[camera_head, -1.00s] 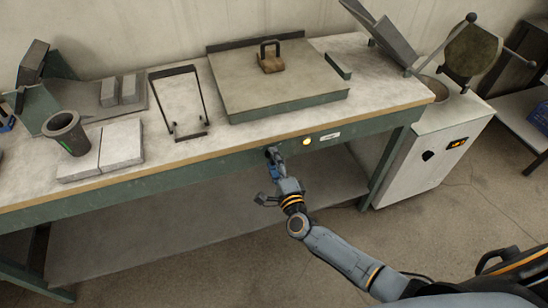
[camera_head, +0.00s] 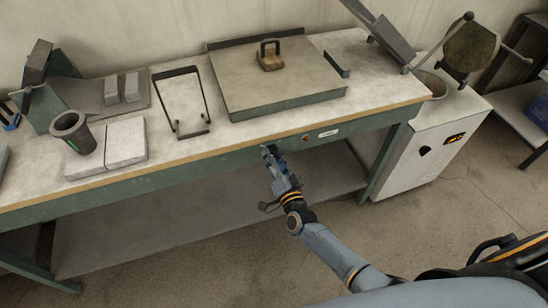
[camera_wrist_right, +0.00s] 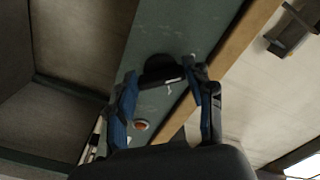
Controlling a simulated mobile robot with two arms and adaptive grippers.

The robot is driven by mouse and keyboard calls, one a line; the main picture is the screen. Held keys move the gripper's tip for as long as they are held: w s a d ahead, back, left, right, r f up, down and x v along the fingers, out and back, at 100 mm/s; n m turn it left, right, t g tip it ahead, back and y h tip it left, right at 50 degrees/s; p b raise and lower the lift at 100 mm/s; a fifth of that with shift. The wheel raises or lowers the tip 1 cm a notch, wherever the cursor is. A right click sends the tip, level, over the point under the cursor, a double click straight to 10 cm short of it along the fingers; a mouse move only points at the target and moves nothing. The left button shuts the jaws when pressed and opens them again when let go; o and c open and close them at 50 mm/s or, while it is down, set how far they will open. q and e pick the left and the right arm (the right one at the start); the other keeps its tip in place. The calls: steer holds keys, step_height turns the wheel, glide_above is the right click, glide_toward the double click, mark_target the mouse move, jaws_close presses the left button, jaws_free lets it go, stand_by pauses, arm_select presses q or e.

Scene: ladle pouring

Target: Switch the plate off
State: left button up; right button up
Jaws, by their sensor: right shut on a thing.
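The plate (camera_head: 285,95) is a large flat grey-green slab on the workbench, with a brown block with a dark handle on top. On the bench's green front rail, a black knob (camera_wrist_right: 160,70) with a white mark shows in the right wrist view. My right gripper (camera_head: 269,152) is at the rail, shut on the knob, with one blue-padded finger (camera_wrist_right: 125,100) on each side of it. The indicator lamp (camera_head: 306,138) beside it is dull reddish and unlit; it also shows in the wrist view (camera_wrist_right: 141,125). My left gripper is out of view.
A dark cup (camera_head: 72,130), pale slabs (camera_head: 122,143) and a wire frame (camera_head: 181,103) stand on the bench left of the plate. A white cabinet (camera_head: 425,155) stands at the bench's right end. A lower shelf (camera_head: 170,210) lies under the bench.

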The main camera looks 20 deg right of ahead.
steer(key=shift+f+n, duration=0.15)
steer(key=shift+n, duration=0.35)
steer(key=o, duration=1.2)
steer(key=shift+c, duration=0.2)
steer(key=s, duration=1.2)
steer(key=shift+d, duration=0.2)
